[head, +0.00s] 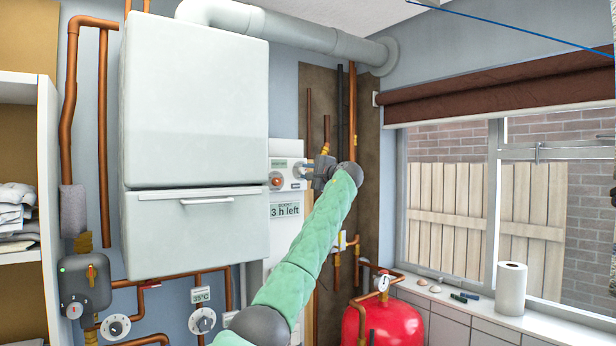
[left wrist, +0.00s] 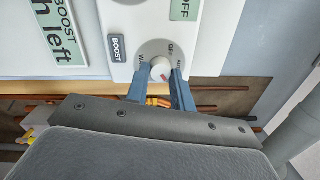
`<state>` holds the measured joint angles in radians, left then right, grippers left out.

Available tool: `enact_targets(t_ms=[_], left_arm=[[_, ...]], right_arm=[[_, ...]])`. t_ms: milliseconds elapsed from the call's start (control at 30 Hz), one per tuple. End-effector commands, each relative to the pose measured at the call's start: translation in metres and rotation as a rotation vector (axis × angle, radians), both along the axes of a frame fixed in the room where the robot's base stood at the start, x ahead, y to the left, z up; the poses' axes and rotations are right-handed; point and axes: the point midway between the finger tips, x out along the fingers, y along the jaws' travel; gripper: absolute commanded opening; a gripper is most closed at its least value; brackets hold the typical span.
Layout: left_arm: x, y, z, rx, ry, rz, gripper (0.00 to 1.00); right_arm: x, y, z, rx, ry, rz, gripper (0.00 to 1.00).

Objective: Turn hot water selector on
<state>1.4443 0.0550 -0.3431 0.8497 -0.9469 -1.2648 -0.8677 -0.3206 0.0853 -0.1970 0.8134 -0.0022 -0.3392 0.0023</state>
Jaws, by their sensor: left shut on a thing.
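A white control panel (head: 284,160) hangs right of the white boiler casing. My left gripper (head: 309,169) reaches its right side, and the arm hides part of the panel below. In the left wrist view, a small pale round selector knob (left wrist: 160,69) with a red mark sits on a grey dial with an OFF label. My left gripper's blue fingers (left wrist: 159,82) are shut on this knob, one on either side. The dial's other labels are too small to read surely. My right gripper is not in view.
A BOOST button (left wrist: 116,48) sits beside the dial, and a "3 h left" display (head: 285,210) is lower on the panel. An orange knob (head: 276,180) is left of my gripper. Copper pipes (head: 352,110) and a red tank (head: 385,322) stand to the right.

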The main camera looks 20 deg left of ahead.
Motion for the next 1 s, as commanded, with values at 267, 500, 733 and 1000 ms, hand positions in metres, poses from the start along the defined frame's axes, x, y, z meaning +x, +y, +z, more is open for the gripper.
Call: enact_targets(t_ms=[267, 500, 733, 1000], left_arm=[[0.0002, -0.0004, -0.0017, 0.048, 0.062, 0.0, 0.01], [0.0003, -0.0005, -0.0017, 0.056, 0.073, -0.001, 0.01], [0.0003, -0.0006, -0.002, 0.055, 0.073, -0.001, 0.01], [0.0001, -0.0002, -0.0012, 0.055, 0.071, 0.0, 0.46]], right_arm=[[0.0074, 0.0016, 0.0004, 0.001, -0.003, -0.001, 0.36], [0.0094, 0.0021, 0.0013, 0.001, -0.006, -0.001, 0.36], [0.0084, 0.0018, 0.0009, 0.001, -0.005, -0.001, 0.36], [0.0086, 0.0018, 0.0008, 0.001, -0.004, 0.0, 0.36]])
